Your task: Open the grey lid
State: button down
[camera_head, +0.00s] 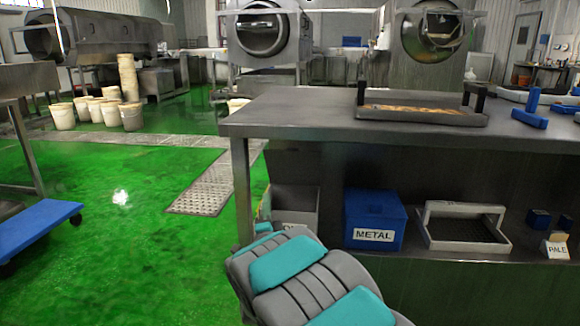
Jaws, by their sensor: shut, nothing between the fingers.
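A grey box (295,197) stands on the lower shelf under the steel table, beside the table's left leg. My arm hides its lower part, and its label is only partly visible. A dark grey panel stands above and behind the box; I cannot tell whether it is the box's raised lid or part of the table's shadowed back. My grey and teal arm reaches up from the bottom edge in front of the box. The fingers of my gripper cannot be made out.
The steel table (300,117) overhangs the shelf. Right of the grey box are a blue box (375,218) labelled METAL and a handled tray (427,237). Another tray (425,117) lies on the tabletop. Green floor on the left is clear up to a blue cart (35,228).

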jog(key=d+m+t+h, duration=0.3)
jog(key=d+m+h, duration=0.1)
jog(key=m, duration=0.1)
send_near(290, 154)
jog(key=shift+h, duration=0.3)
jog(key=x, duration=0.7)
jog(key=shift+a+f, duration=0.1)
